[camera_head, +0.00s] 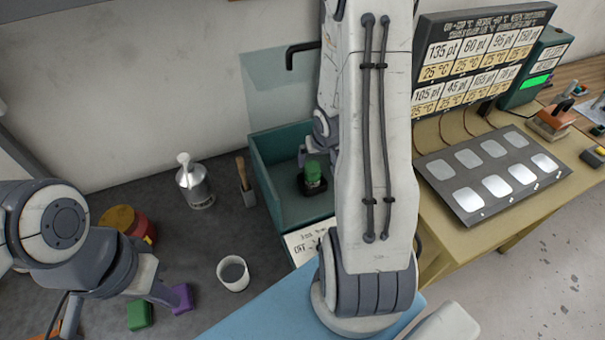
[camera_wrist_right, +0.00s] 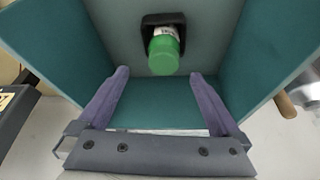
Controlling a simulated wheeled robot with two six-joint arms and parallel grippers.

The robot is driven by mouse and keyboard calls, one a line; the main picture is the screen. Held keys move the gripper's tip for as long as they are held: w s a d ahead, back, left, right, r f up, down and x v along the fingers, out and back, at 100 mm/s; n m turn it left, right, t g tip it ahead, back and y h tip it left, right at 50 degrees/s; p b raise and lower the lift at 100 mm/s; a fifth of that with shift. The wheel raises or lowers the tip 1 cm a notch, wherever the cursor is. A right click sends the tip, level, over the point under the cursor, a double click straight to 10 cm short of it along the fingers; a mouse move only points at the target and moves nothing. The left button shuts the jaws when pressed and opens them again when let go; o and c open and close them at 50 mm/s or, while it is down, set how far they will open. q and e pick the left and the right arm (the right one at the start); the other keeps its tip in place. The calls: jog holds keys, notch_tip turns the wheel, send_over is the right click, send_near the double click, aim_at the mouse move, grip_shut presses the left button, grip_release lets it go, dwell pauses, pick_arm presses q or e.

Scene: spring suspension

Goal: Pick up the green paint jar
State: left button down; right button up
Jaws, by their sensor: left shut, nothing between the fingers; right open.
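The green paint jar (camera_head: 313,172) has a pale label and sits in a black holder (camera_head: 311,187) inside the teal bin (camera_head: 274,183). In the right wrist view the green jar (camera_wrist_right: 163,55) lies just beyond the fingertips, between their lines. My right gripper (camera_wrist_right: 158,74) is open and empty, its two purple-grey fingers spread, reaching into the bin. In the head view my right arm hides most of that gripper. My left gripper (camera_head: 165,291) is shut and low at the left, far from the jar, close to a purple piece.
The bin's walls stand around the jar.

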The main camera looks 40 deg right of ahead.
aim_at(313, 168)
jog(key=x, duration=0.3)
jog(key=shift+w+a+f, duration=0.1)
jog(key=shift+f, duration=0.05)
jog(key=x, duration=0.3)
jog(key=shift+a+f, duration=0.25)
jog(key=shift+f, duration=0.2)
jog(key=shift+w+d+f, duration=0.15)
jog(key=shift+w+f, duration=0.05)
jog(key=shift+f, duration=0.45)
grip_shut()
jog(key=shift+r, duration=0.1)
